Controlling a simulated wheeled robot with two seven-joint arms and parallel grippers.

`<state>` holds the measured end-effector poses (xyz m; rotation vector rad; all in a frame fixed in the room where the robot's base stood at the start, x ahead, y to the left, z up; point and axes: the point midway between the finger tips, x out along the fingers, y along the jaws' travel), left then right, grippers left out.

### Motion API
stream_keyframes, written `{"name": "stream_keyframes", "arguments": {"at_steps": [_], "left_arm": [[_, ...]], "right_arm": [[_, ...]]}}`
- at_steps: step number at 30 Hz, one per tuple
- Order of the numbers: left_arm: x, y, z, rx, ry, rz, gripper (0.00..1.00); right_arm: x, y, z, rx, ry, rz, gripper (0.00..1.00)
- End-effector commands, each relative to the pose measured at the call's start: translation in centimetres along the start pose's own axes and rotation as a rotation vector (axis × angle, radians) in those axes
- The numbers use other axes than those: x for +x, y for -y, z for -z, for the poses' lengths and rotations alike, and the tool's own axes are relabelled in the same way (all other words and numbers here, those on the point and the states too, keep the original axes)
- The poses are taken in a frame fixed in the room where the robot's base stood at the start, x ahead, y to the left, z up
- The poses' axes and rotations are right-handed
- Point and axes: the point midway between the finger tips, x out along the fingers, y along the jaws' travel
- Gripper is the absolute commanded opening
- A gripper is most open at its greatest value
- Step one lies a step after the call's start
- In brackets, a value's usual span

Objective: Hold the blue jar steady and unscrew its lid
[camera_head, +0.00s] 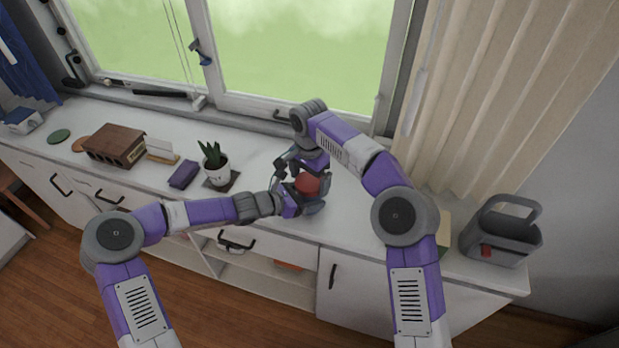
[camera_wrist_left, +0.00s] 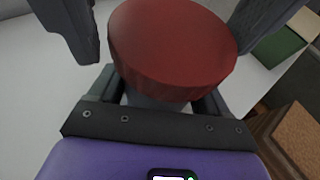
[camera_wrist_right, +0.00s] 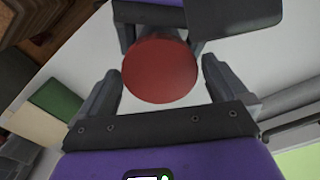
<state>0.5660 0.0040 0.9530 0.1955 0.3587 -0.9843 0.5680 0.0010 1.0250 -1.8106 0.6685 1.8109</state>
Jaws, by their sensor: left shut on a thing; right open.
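The jar's round red lid (camera_head: 307,185) is on the counter's middle, between my two grippers. The lid fills the top of the left wrist view (camera_wrist_left: 172,45) and sits centrally in the right wrist view (camera_wrist_right: 160,72). Only a dark greyish strip of the jar body (camera_wrist_left: 150,101) shows under the lid; its blue colour cannot be made out. My left gripper (camera_head: 298,200) is shut on the jar body, below the lid. My right gripper (camera_head: 300,172) is open, its fingers on either side of the lid with gaps between. The lid is on the jar.
A potted plant (camera_head: 216,171) on a dark mat and a purple box (camera_head: 184,174) stand to the left. A brown slotted box (camera_head: 115,146) is further left. A grey caddy (camera_head: 500,238) stands at the right end, a green-and-cream box (camera_wrist_right: 42,112) nearer. The window is behind.

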Motion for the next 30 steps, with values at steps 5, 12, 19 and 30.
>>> {"name": "stream_keyframes", "arguments": {"at_steps": [5,12,19,30], "left_arm": [[0.0,-0.01,0.05,0.0,-0.001,0.0,0.0],[0.0,-0.01,0.05,0.0,-0.001,0.0,0.0],[0.0,0.0,0.05,0.0,-0.001,0.0,0.0],[0.01,0.03,0.05,0.0,-0.001,0.001,0.0]], "right_arm": [[-0.01,0.0,0.01,0.0,0.0,0.0,0.91],[-0.04,0.01,0.01,0.0,0.0,0.001,0.54],[-0.1,0.03,0.01,-0.117,-0.002,0.001,0.49],[-0.13,0.03,0.06,-0.299,-0.002,0.003,0.49]]}}
